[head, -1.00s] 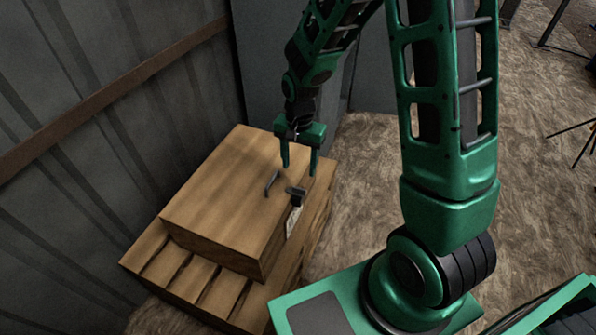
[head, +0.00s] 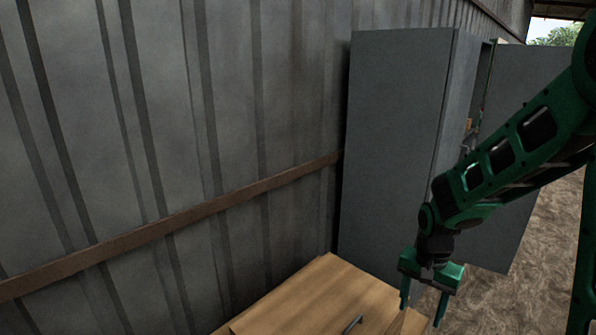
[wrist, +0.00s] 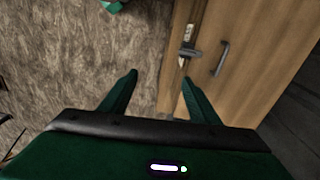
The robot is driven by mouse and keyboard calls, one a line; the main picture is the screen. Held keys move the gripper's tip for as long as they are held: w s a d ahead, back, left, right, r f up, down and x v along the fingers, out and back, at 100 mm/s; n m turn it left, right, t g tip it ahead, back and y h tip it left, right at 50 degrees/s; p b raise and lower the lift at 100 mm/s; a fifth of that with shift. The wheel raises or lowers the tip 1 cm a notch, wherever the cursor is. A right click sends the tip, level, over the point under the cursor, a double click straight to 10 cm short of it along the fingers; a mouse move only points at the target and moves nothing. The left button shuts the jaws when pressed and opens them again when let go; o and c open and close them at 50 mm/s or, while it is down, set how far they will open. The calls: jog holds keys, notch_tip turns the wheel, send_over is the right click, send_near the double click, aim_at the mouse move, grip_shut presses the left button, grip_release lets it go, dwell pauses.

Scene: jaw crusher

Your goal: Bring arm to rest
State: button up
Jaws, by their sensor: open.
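My green gripper (head: 424,302) hangs fingers-down at the lower right of the head view, beside the right edge of a wooden crate (head: 330,282). In the wrist view its two fingers (wrist: 158,100) stand wide apart with nothing between them. The right finger overlaps the crate's edge in that view, and the left finger is over the ground. A dark curved handle (wrist: 221,58) lies on the crate top, and a dark latch (wrist: 190,52) sits at its edge. I cannot tell the gripper's exact height above the crate.
A tall grey cabinet (head: 392,140) with an open door (head: 530,110) stands behind my arm. A corrugated metal wall (head: 150,130) with a brown rail (head: 170,224) runs along the left. Bare ground (wrist: 70,60) lies beside the crate.

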jog(key=s+d+r, duration=0.3)
jog(key=s+r, duration=0.1)
jog(key=s, duration=0.3)
jog(key=s+d+r+n, duration=0.1)
jog(key=s+d+r, duration=0.3)
jog(key=s, duration=0.4)
jog(key=s+d+r+n, duration=0.1)
jog(key=s+d+r, duration=0.2)
jog(key=s+r, duration=0.2)
jog(key=s, duration=0.2)
jog(key=shift+s+d+y, duration=0.15)
jog(key=shift+s+y, duration=0.15)
jog(key=shift+y, duration=0.1)
